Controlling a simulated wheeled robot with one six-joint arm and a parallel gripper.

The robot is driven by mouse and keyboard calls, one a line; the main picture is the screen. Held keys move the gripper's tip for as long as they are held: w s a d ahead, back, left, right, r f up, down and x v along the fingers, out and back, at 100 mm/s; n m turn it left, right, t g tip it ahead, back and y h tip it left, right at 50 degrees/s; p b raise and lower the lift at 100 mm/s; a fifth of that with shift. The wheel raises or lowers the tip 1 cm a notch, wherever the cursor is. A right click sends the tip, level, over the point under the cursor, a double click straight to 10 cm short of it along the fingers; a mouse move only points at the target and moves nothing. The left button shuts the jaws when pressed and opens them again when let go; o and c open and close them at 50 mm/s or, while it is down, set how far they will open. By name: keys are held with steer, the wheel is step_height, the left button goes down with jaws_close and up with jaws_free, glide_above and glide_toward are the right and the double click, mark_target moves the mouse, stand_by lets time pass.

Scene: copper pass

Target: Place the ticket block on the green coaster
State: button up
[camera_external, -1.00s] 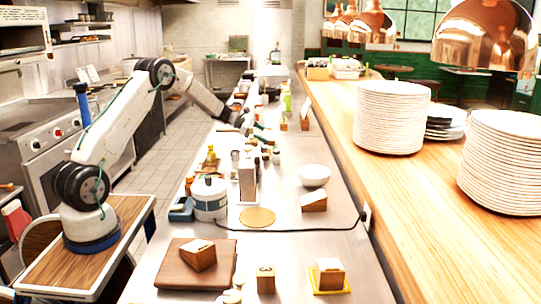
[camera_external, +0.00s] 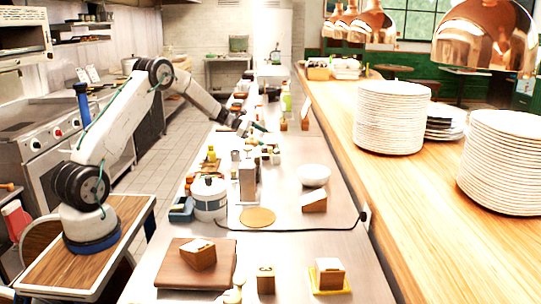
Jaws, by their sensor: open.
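Several wooden blocks are in view, and I cannot tell for sure which is the ticket block. One with a white top (camera_external: 198,256) sits tilted on a brown board. A small one (camera_external: 265,281) stands on the steel counter. One with a white face (camera_external: 328,276) sits on a yellow coaster (camera_external: 346,288). Another with a white slanted face (camera_external: 315,204) stands by the white bowl. I cannot make out a green coaster. My gripper (camera_external: 259,127) is open over the far part of the counter, well beyond these blocks; small items there are hard to make out.
The brown board (camera_external: 170,275), a tan round disc (camera_external: 258,217), a white pot (camera_external: 209,199), a tall box (camera_external: 248,183) and a white bowl (camera_external: 314,175) stand on the steel counter. A black cable crosses it. Plate stacks (camera_external: 388,118) stand on the wooden ledge.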

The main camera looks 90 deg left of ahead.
steer(key=v, duration=1)
steer(key=shift+s+r, duration=0.15)
steer(key=shift+s, duration=0.1)
